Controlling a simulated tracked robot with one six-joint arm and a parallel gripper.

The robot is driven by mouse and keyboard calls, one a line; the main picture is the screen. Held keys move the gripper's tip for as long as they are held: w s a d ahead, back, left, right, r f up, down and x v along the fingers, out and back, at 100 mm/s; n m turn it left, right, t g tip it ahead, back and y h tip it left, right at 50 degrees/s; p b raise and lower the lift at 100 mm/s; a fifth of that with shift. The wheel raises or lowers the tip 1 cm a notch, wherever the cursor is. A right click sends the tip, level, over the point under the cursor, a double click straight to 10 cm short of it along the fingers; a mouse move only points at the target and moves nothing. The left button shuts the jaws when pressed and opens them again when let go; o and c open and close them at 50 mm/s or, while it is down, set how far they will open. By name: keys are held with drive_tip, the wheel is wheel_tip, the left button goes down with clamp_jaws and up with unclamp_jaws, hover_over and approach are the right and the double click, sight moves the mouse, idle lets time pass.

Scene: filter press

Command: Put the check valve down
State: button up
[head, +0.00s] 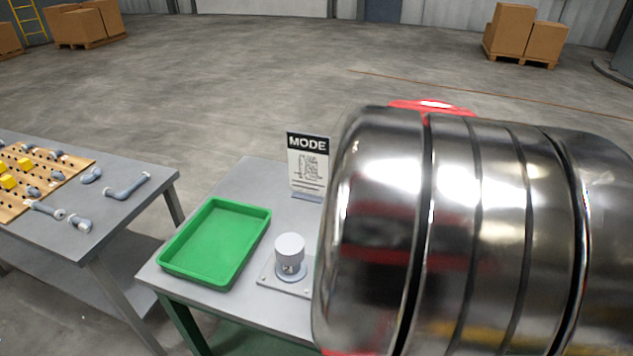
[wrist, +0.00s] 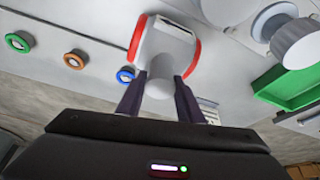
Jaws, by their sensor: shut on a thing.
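In the wrist view the check valve (wrist: 163,42) is a pale, short body with red rims on its left and right. My gripper (wrist: 162,84) is shut on its pale stem, between two dark fingers. The valve looks clear of anything below it, but I cannot tell its height. The head view shows neither the valve nor my gripper clearly, because its right part is blocked from close up. A green tray (head: 215,243), empty, lies on the grey table (head: 243,185). It also shows at the right of the wrist view (wrist: 282,88).
A grey cylinder on a square plate (head: 290,250) stands right of the tray. A MODE sign (head: 307,165) stands behind it. A pegboard (head: 40,175) and loose pipe pieces (head: 128,187) lie on the left table. Coloured rings (wrist: 73,60) sit on a pale panel (wrist: 95,22).

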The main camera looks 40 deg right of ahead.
drive_tip(key=shift+f, duration=0.2)
drive_tip(key=o, duration=1.1)
drive_tip(key=shift+o, duration=0.2)
drive_tip(key=shift+r, duration=0.1)
drive_tip(key=v, duration=1.2)
drive_tip(key=shift+a, duration=0.1)
